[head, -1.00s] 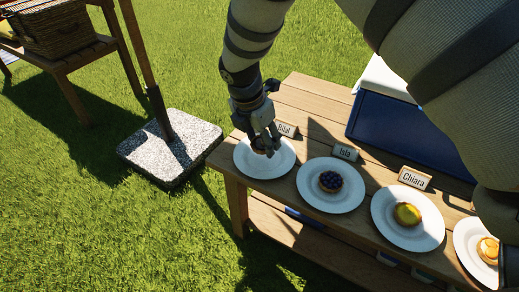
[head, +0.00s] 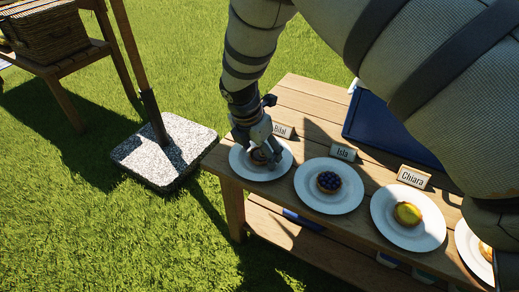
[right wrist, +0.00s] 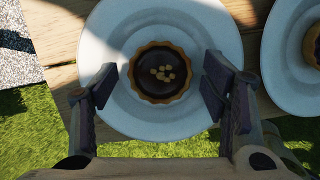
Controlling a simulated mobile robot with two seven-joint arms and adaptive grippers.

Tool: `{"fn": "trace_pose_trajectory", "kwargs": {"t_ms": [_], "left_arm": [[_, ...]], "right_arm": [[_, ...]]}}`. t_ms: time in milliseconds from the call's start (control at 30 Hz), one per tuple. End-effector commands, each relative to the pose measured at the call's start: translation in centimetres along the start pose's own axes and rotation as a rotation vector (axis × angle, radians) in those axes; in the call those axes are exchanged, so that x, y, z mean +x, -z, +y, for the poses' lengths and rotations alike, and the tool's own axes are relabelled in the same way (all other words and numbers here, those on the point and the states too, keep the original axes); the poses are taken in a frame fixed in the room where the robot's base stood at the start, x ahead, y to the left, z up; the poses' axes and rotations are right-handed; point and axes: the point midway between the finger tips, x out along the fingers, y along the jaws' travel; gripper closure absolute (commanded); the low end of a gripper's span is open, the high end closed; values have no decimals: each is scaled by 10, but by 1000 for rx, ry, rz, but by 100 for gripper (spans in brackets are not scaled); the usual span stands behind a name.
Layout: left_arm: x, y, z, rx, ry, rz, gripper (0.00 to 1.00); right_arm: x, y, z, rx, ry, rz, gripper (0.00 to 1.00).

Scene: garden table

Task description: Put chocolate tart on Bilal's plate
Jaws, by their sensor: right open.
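The chocolate tart (right wrist: 160,72) has a dark filling, a golden crust and pale bits on top. In the head view the plate (head: 236,165) shows, with the tart mostly hidden under my gripper. My right gripper (head: 264,158) is low over this plate. In the right wrist view its open fingers (right wrist: 165,90) stand on either side of the tart, with gaps between. My left gripper is not in view.
Isla's plate (head: 312,198) holds a berry tart (head: 328,181). Chiara's plate (head: 390,227) holds a yellow-green tart (head: 407,213). Another plate (head: 468,251) is at the right edge. A dark blue tray (head: 390,132) lies behind. A stone base (head: 165,150) stands left on the grass.

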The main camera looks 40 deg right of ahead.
Motion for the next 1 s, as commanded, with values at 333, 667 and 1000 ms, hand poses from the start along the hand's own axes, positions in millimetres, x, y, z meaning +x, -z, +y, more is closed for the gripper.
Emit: {"fn": "trace_pose_trajectory", "kwargs": {"t_ms": [333,667,1000], "left_arm": [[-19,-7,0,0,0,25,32],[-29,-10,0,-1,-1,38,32],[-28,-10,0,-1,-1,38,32]], "right_arm": [[-73,-2,2,1,-7,-1,32],[-123,-1,0,1,-1,-1,32],[-123,-1,0,1,1,0,32]]}}
